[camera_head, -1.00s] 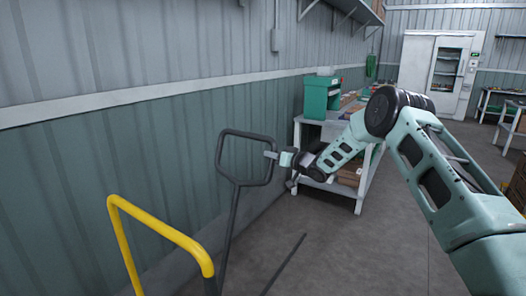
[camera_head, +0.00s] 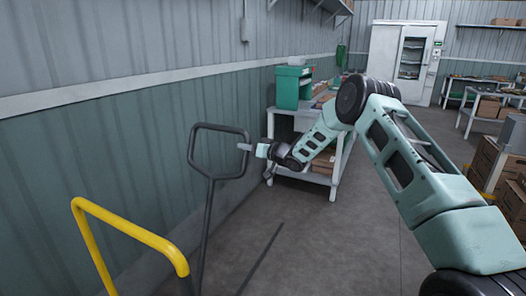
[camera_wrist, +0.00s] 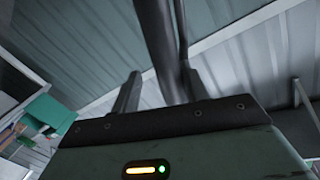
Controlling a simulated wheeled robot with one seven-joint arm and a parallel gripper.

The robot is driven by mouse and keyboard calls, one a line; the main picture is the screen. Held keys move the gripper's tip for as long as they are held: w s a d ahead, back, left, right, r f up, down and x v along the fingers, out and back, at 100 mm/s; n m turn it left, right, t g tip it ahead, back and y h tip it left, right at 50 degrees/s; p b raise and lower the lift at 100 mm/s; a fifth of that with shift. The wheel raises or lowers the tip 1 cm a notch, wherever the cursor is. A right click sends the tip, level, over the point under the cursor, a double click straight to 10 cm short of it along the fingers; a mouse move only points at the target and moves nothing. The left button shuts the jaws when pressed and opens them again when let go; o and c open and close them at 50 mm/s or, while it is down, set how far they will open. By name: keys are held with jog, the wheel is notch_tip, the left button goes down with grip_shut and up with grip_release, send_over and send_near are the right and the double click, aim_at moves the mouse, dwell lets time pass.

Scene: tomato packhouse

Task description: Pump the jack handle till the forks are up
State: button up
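The jack handle (camera_head: 207,215) is a dark grey loop on a long shaft, standing up and leaning a little at the left of the head view. My gripper (camera_head: 244,147) is at the right side of the loop. In the wrist view the handle's dark bar (camera_wrist: 157,45) runs up between the two fingers (camera_wrist: 160,92), which stand on either side of it. Whether the fingers press on the bar is hard to make out. The jack's forks are not in view.
A yellow rail (camera_head: 130,228) stands close at the lower left. A grey bench (camera_head: 285,112) with a green box (camera_head: 293,86) is behind my gripper by the wall. Cardboard boxes (camera_head: 498,165) are at the right.

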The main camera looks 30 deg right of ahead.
jog(key=b+v, duration=0.2)
jog(key=v, duration=1.5)
jog(key=shift+b, duration=0.4)
